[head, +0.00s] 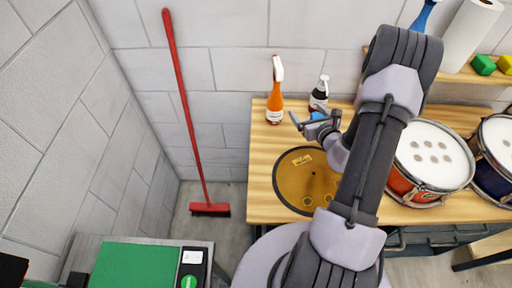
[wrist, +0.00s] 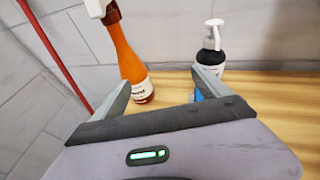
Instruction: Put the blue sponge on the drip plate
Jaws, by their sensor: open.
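My gripper (head: 314,121) is open above the back of the wooden bench, with nothing seen held between its fingers. In the wrist view its two fingers (wrist: 163,82) are spread apart. A small patch of blue, apparently the blue sponge (wrist: 198,96), shows beside the right finger, which hides most of it. Blue also shows at the gripper in the head view, mostly covered by it. A round amber-brown plate (head: 291,184), apparently the drip plate, lies on the bench in front of the gripper. My arm covers its right side.
An orange spray bottle (head: 274,101) and a dark pump bottle (head: 318,96) stand at the bench's back, close to the gripper. Drums (head: 432,155) stand at right. A shelf holds a paper roll (head: 472,35) and green (head: 483,65) and yellow blocks. A red broom (head: 186,110) leans left.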

